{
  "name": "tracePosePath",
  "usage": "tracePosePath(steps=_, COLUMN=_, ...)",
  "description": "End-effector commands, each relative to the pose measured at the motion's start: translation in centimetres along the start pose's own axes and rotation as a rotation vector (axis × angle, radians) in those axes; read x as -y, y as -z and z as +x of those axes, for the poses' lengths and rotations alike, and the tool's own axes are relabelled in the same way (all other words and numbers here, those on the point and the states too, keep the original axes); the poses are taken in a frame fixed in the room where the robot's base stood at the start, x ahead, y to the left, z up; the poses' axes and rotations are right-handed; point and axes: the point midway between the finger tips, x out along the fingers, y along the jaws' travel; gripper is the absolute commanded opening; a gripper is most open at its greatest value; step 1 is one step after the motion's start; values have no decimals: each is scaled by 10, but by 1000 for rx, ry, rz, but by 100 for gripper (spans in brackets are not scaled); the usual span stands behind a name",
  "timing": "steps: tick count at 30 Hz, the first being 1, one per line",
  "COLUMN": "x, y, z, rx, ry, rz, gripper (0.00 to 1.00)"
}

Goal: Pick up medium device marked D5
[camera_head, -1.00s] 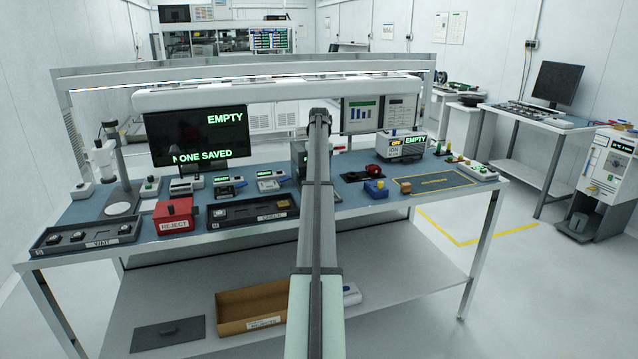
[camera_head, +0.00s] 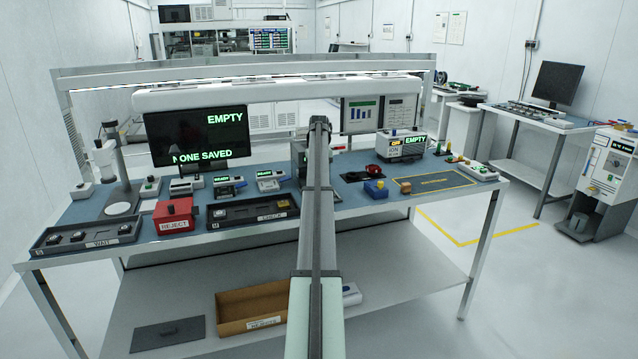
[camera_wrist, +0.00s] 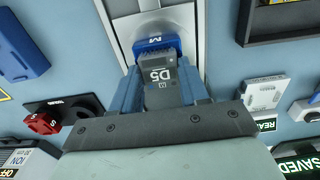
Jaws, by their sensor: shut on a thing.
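The grey device marked D5 (camera_wrist: 160,76) is between the fingers of my gripper (camera_wrist: 160,88) in the wrist view. The gripper is shut on it. Just beyond the device is a blue part marked M (camera_wrist: 157,45) on a pale grey and white fixture (camera_wrist: 138,6). I cannot tell whether the device still touches that fixture. In the head view my arm reaches over the middle of the bench and hides the gripper and device. Part of a grey machine (camera_head: 298,153) shows beside the arm.
The CHECK tray (camera_head: 240,221), red REJECT box (camera_head: 175,222) and WAIT tray (camera_head: 125,234) stand left of my arm. A blue block (camera_head: 376,189) and red-and-black item (camera_head: 375,171) are on the right. A monitor (camera_head: 197,137) stands behind.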

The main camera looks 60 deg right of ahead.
Motion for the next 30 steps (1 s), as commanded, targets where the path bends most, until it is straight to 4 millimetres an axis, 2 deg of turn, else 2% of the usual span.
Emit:
tracePosePath(steps=1, x=0, y=0, z=0, rx=0, ry=0, rz=0, gripper=21)
tracePosePath(steps=4, x=0, y=0, z=0, rx=0, ry=0, rz=0, gripper=13)
tracePosePath(steps=30, x=0, y=0, z=-30, rx=0, ry=0, rz=0, gripper=12)
